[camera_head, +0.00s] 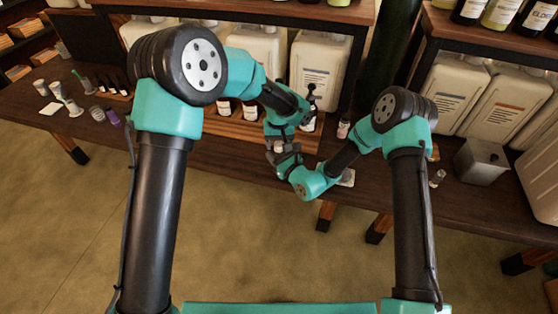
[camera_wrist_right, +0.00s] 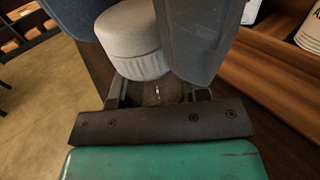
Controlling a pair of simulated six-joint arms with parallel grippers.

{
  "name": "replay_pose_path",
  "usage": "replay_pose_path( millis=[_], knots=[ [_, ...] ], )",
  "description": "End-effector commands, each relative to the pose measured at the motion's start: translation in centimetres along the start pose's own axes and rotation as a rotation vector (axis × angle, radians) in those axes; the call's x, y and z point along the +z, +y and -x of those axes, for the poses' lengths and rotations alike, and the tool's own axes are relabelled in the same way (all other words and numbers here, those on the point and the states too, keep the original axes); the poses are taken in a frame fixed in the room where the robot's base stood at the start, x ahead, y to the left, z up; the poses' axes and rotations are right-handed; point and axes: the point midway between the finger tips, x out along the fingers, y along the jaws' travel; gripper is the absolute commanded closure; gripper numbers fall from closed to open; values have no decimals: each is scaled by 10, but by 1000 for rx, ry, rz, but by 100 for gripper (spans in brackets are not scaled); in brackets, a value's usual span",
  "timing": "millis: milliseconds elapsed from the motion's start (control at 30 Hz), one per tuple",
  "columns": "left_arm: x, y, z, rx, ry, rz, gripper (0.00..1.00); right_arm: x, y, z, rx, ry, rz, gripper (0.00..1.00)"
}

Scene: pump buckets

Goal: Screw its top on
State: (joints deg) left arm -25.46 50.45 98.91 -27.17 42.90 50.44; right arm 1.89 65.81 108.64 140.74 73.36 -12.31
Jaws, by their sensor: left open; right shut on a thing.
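A pale grey-white round top (camera_wrist_right: 130,35) with a ribbed lower side sits between the fingers of my right gripper (camera_wrist_right: 150,45) in the right wrist view. The right gripper is shut on it. In the head view the right gripper (camera_head: 284,160) is over the front edge of the table, and the pale top shows small (camera_head: 279,146). My left gripper (camera_head: 276,138) is open just above it; its fingers are mostly hidden by the wrists. A bottle with a black pump (camera_head: 311,96) stands just behind and right of the left wrist. Whether anything sits under the top is hidden.
The dark wooden table (camera_head: 215,148) carries a low shelf with large white canisters (camera_head: 318,68). A small bottle (camera_head: 343,128) stands near my right forearm. A metal box (camera_head: 480,160) is at the right. Cups and small items (camera_head: 65,100) are at the left.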

Motion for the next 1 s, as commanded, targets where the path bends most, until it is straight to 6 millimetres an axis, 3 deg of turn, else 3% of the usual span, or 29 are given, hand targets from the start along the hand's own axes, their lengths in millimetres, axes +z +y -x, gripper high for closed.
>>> replay_pose_path(
  millis=[333, 767, 1000],
  knots=[
    [-1, 0, 37, 1, 2, 1, 39, 0, 0, 0, 0, 0, 0, 100],
    [0, 0, 39, 0, 0, 16, 41, 0, 0, 0, 0, 0, 0, 100],
    [0, 0, 46, 0, 0, 182, 41, 0, 0, 0, 0, 0, 0, 100]
  ],
)
